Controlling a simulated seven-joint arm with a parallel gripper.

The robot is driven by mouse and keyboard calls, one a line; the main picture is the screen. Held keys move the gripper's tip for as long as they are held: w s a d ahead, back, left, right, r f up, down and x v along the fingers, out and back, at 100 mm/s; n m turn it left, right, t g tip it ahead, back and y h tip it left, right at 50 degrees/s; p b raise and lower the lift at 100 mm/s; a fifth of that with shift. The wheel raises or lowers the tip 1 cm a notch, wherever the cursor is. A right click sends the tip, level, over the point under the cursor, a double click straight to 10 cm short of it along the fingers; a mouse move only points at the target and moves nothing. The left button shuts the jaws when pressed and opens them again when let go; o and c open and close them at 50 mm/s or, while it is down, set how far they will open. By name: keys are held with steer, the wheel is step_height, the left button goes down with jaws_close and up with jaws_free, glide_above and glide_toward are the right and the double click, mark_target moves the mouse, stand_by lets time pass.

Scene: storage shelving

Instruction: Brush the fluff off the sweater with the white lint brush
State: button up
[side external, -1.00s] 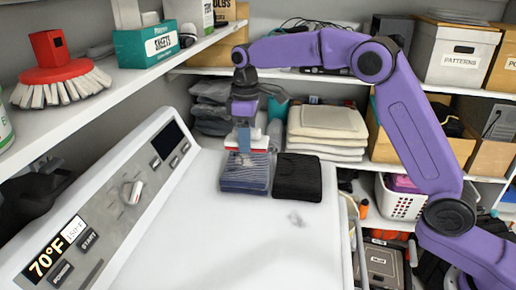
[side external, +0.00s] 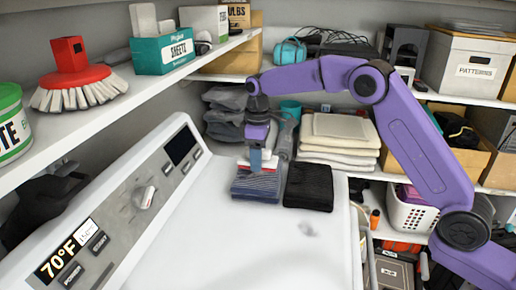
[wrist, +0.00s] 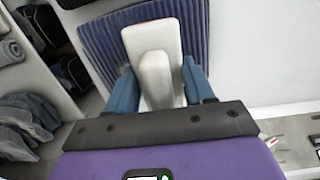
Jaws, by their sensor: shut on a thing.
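The sweater (side external: 256,188) is a folded dark blue ribbed garment lying on a white appliance top. In the wrist view the sweater (wrist: 105,50) fills the area behind the brush. My gripper (side external: 257,160) is above the sweater's far part, with its blue fingers shut on the white lint brush (wrist: 153,45). The brush handle lies between the fingers. In the side view the brush (side external: 270,163), with a red edge, is at the sweater's far upper side. I cannot tell whether it touches the cloth. No fluff is clearly visible on the sweater.
A black folded garment (side external: 308,187) lies close to the sweater's right side. The appliance top (side external: 245,250) is clear in front, with a faint grey smudge. Its control panel (side external: 125,210) rises at left. Shelves with stacked towels (side external: 335,145) and boxes stand behind.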

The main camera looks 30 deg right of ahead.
steer(key=shift+f, duration=0.85)
steer(key=shift+w+d+f, duration=0.2)
steer(key=shift+w+f, duration=0.1)
steer(key=shift+f, duration=0.4)
steer(key=shift+c, duration=0.3)
steer(key=shift+w+d, duration=1.1)
steer(key=shift+w, duration=0.2)
steer(key=shift+w+d, duration=1.1)
steer(key=shift+w, duration=0.15)
steer(key=shift+s+a, duration=1.25)
steer(key=shift+s, duration=0.25)
steer(key=shift+s+a, duration=1.25)
steer(key=shift+s, duration=0.2)
steer(key=shift+w, duration=0.35)
steer(key=shift+w+d, duration=1.15)
steer(key=shift+w, duration=0.2)
steer(key=shift+w+d, duration=1.15)
steer(key=shift+w, duration=0.15)
steer(key=shift+s+a, duration=1.2)
steer(key=shift+s, duration=0.2)
steer(key=shift+s+a, duration=1.15)
steer(key=shift+s, duration=0.2)
steer(key=shift+r, duration=4.05)
